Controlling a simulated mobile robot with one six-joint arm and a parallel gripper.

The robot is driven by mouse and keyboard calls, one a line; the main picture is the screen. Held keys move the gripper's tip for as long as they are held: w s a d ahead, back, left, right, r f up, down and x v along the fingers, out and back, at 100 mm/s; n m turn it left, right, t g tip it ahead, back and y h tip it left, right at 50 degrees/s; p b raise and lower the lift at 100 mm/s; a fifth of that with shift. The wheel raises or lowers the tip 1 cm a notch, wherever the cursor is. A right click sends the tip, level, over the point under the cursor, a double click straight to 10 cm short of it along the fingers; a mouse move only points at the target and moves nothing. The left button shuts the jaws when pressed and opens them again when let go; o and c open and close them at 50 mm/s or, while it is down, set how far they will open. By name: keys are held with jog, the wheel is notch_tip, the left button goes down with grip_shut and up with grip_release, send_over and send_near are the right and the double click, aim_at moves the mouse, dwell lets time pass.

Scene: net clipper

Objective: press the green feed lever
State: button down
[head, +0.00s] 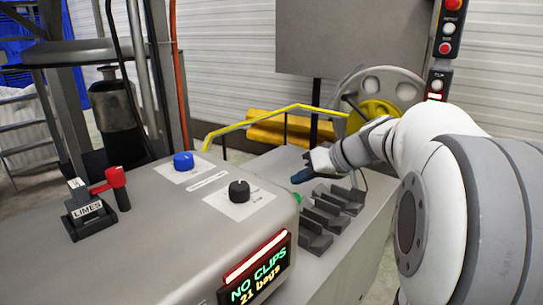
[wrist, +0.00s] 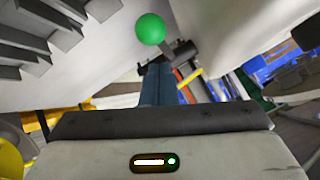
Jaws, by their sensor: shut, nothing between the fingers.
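The green feed lever shows as a round green knob (wrist: 150,29) at the top middle of the wrist view. A dark arm runs from the knob to a dark bracket on the pale machine body. In the head view only a sliver of the green knob (head: 297,198) shows past the machine's right edge. My gripper (head: 299,177) is shut and empty, above and close to the knob in the head view. In the wrist view its dark blue fingertips (wrist: 158,70) lie together just below the knob. I cannot tell whether they touch the lever.
The grey machine housing (head: 150,245) carries a blue knob (head: 183,161), a black knob (head: 239,190), a red-handled lever (head: 117,184) and a display (head: 257,276) reading "NO CLIPS 21 bags". Dark stepped holders (head: 322,222) stand close right of the green knob. A yellow rail (head: 262,117) runs behind.

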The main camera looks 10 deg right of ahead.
jog(key=f+b, duration=0.2)
jog(key=b, duration=0.1)
jog(key=shift+s+d+f, duration=0.15)
jog(key=shift+s+d, duration=0.05)
jog(key=shift+s, duration=0.05)
jog(key=shift+s+f+b, duration=0.15)
jog(key=shift+f+b, duration=0.15)
jog(key=shift+b, duration=0.2)
jog(key=shift+d, duration=0.1)
jog(key=p+v, duration=0.2)
jog(key=v, duration=0.6)
jog(key=shift+r, duration=0.2)
